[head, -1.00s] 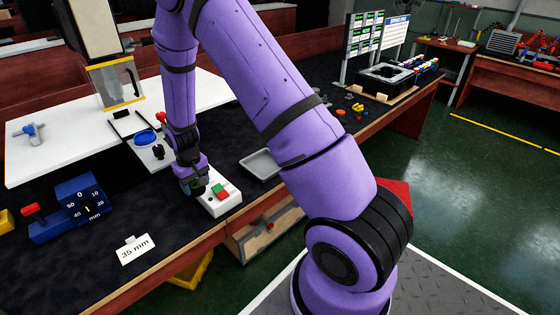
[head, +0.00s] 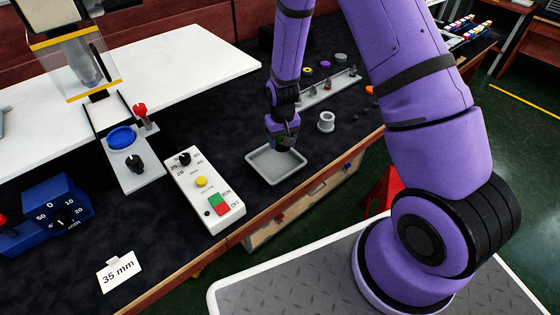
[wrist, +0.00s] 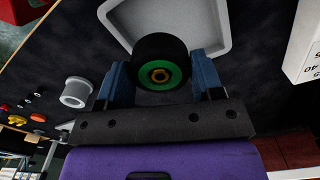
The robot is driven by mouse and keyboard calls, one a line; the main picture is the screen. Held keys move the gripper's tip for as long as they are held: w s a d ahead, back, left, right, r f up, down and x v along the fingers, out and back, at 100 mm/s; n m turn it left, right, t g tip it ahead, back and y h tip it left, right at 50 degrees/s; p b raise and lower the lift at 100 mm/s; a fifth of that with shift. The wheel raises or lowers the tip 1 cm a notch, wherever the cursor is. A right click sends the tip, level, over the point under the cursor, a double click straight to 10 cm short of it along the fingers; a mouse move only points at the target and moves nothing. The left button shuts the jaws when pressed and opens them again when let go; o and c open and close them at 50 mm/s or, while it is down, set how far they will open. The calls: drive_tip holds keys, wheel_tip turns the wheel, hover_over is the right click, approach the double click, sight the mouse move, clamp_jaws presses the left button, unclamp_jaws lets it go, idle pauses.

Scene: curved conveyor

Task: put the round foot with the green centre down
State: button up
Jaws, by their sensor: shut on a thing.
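The round foot (wrist: 160,62) is a black disc with a green ring and a brass-coloured middle. In the wrist view it sits between the two blue fingers of my gripper (wrist: 163,82), which is shut on it. In the head view my gripper (head: 284,143) is over the back part of the shallow grey tray (head: 262,173). The foot itself is mostly hidden there by the gripper. The tray (wrist: 222,45) lies behind the foot in the wrist view. I cannot tell whether the foot touches the tray.
A white control box (head: 203,188) with buttons and a dial stands left of the tray. A grey ring-shaped part (head: 326,121) stands to the right. A rack with small parts (head: 329,90) is behind. The table's front edge is close to the tray.

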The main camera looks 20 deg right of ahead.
drive_tip(key=s+a+f+m, duration=0.1)
drive_tip(key=s+a+f, duration=0.2)
drive_tip(key=s, duration=0.3)
drive_tip(key=s+a+f, duration=0.2)
drive_tip(key=s+a, duration=0.1)
drive_tip(key=s, duration=0.4)
hover_over(276, 164)
drive_tip(key=shift+f, duration=2.6)
drive_tip(key=shift+f, duration=0.1)
drive_tip(key=o, duration=0.9)
drive_tip(key=shift+o, duration=0.2)
